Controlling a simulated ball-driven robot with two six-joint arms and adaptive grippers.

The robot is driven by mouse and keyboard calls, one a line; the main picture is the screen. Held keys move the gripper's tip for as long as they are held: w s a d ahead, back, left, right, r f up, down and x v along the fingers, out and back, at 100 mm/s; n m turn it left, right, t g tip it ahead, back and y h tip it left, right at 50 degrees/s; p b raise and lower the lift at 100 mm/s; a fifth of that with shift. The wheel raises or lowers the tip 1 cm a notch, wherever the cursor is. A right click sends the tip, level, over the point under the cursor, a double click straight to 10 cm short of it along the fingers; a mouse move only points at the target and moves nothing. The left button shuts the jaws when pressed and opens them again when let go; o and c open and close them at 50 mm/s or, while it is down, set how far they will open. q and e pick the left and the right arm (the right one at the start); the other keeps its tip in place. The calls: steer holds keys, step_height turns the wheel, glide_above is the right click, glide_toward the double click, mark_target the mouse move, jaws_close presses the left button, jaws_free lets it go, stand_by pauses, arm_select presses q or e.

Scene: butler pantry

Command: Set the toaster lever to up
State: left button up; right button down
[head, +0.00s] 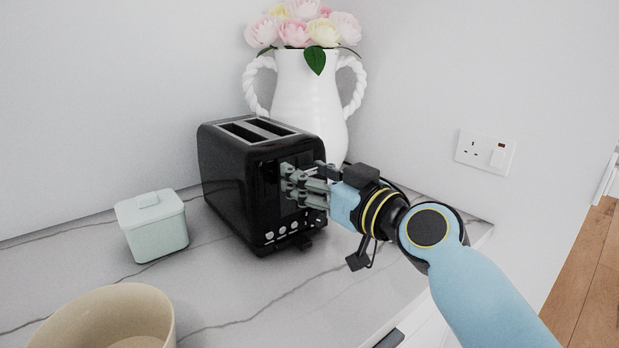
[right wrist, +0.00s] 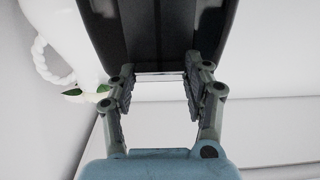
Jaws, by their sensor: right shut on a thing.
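The black two-slot toaster (head: 225,170) stands on the counter, its front face turned to the right. My right gripper (head: 287,180) is at this front face, with its fingertips against the upper part, where the lever is. The fingers hide the lever, so its height cannot be read. In the right wrist view the toaster (right wrist: 150,30) fills the top. There the two fingers of my right gripper (right wrist: 158,88) stand some way apart at its lower edge, closed on the lever, which is hard to make out. My left gripper is not in view.
A white vase (head: 308,105) with flowers stands right behind the toaster. A pale green lidded box (head: 155,240) sits to its left, and a beige bowl (head: 75,325) is at the front left. A wall socket (head: 485,152) is at the right. The counter before the toaster is clear.

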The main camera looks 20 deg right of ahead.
steer(key=shift+r, duration=0.1)
steer(key=c, duration=0.5)
jaws_free()
steer(key=v, duration=1.2)
